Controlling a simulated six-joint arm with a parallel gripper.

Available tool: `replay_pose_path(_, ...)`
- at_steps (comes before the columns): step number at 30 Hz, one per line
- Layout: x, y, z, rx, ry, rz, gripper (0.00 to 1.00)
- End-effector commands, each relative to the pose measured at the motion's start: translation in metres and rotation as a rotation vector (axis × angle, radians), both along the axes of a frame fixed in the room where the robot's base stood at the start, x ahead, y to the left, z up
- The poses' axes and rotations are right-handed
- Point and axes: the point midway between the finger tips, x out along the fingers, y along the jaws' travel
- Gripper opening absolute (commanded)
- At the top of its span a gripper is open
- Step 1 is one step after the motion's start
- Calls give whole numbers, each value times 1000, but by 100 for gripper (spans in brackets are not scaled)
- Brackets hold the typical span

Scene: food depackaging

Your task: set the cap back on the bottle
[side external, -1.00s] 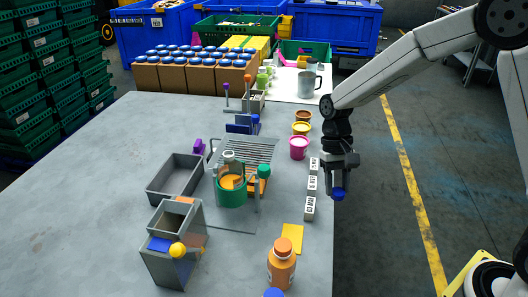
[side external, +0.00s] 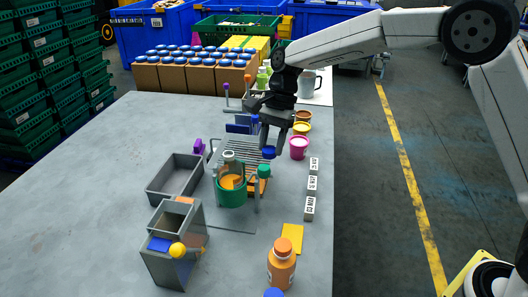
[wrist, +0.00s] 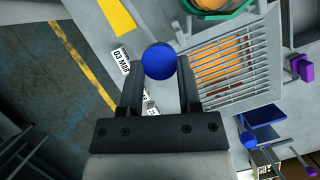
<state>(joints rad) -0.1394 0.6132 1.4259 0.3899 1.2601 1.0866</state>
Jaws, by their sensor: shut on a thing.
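My gripper (side external: 270,142) is shut on a round blue cap (side external: 269,153), held at the fingertips above the slatted grey rack. The wrist view shows the cap (wrist: 159,62) between the two dark fingers. A bottle with orange contents and a pale, open-looking neck (side external: 229,156) stands upright in a green holder (side external: 232,194), left of and nearer the camera than the cap. The cap is apart from it. In the wrist view only part of the green holder (wrist: 240,15) shows at the top edge.
A green-topped item (side external: 264,171) stands right of the holder. An orange bottle (side external: 282,268) with an orange cap stands at the front. A grey tray (side external: 174,177) lies left, several small tubs, including a pink one (side external: 299,148), behind right. The table's left side is clear.

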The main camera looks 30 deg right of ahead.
Motion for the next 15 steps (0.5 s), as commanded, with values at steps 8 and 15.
replay_pose_path(8,13,37,34,1,-4,-248,0)
replay_pose_path(15,19,65,61,0,-4,-440,0)
